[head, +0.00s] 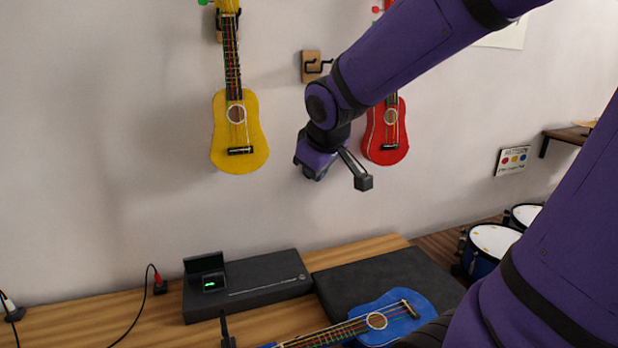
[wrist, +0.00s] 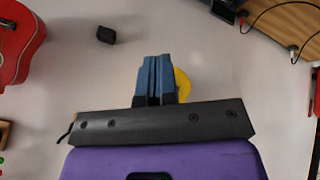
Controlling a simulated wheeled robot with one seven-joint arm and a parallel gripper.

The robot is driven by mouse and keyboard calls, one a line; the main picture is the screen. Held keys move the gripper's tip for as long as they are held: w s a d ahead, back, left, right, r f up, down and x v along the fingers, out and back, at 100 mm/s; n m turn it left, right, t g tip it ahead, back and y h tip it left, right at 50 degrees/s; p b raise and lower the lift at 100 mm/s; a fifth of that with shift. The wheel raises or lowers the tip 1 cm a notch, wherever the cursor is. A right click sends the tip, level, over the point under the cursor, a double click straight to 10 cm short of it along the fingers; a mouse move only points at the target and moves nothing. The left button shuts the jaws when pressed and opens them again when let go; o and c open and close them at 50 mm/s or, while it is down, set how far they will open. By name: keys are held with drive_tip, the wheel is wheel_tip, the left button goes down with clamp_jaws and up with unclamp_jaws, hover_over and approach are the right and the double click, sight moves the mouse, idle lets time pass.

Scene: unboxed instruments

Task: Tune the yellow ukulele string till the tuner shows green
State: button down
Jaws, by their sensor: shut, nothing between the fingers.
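The yellow ukulele (head: 222,140) hangs upright on the wall in the head view, with coloured strings along its neck. Its headstock is cut off by the top edge, and a bit of green shows there. In the wrist view, a yellow patch (wrist: 183,85) shows behind the fingers, mostly hidden.
A red ukulele (head: 375,138) hangs right of my gripper, partly behind my arm. An empty wall hook (head: 312,66) is between them. A blue ukulele (head: 400,318) lies low in front on the table. A black case (head: 265,275) and cables (head: 140,310) occupy the table; drums (head: 493,241) stand right.

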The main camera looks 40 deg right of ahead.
drive_tip(key=s+a+r+m, duration=0.1)
drive_tip(key=s+a, duration=0.1)
drive_tip(key=s, duration=0.3)
drive_tip(key=s+a+r+m+y, duration=0.1)
drive_tip(key=s+a, duration=0.1)
drive_tip(key=s, duration=0.3)
drive_tip(key=s+a+r+m+g+y, duration=0.1)
drive_tip(key=s+a, duration=0.1)
drive_tip(key=s, duration=0.3)
drive_tip(key=shift+s+a+r, duration=0.2)
drive_tip(key=shift+s+a, duration=0.1)
drive_tip(key=shift+s, duration=0.1)
